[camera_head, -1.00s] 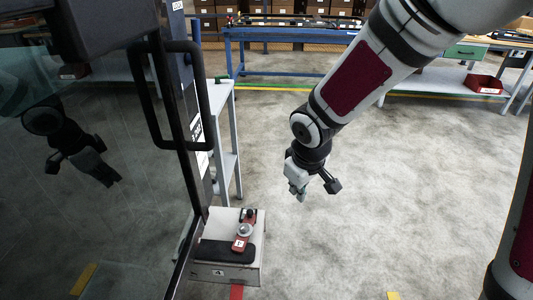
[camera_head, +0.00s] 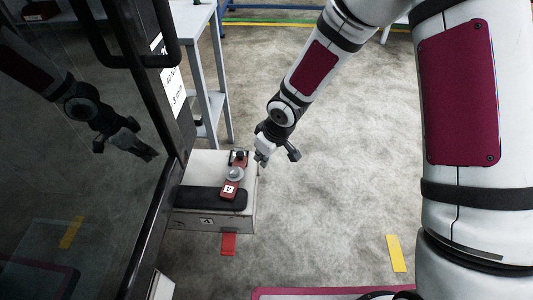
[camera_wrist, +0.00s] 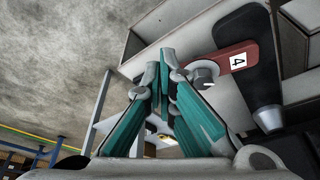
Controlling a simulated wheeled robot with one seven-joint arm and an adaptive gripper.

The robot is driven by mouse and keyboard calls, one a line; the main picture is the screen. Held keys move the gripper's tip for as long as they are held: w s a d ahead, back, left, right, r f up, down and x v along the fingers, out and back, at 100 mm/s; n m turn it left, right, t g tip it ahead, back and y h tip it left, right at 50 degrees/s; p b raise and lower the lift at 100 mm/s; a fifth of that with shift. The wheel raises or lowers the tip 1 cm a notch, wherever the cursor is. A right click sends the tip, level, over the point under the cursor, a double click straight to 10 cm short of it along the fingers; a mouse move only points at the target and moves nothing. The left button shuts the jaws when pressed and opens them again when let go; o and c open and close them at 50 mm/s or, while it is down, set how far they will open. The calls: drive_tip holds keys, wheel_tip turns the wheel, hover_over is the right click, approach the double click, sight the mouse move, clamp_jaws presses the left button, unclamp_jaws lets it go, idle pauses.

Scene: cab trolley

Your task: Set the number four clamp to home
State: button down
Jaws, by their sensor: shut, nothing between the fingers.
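The number four clamp (camera_head: 229,190) has a red body with a white label, a round grey knob and a dark far end.
The pale box (camera_head: 212,222) stands against a dark-framed glass door (camera_head: 75,190) with a black handle. A grey table (camera_head: 200,60) stands behind it.

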sight(243, 159)
drive_tip(key=w+a+f, duration=0.1)
drive_tip(key=w+a+f+b, duration=0.1)
drive_tip(key=shift+a+f, duration=0.15)
drive_tip(key=shift+f, duration=0.2)
drive_tip(key=shift+w+a+f, duration=0.1)
drive_tip(key=shift+w+a, duration=0.25)
drive_tip(key=shift+a, duration=0.15)
drive_tip(key=shift+w+a, duration=0.15)
drive_tip(key=shift+w+a+n+p, duration=0.45)
drive_tip(key=shift+a+n+p, duration=0.15)
drive_tip(key=shift+p, duration=0.3)
drive_tip(key=shift+w+a, duration=0.2)
drive_tip(key=shift+w, duration=0.05)
drive_tip(key=shift+a, duration=0.1)
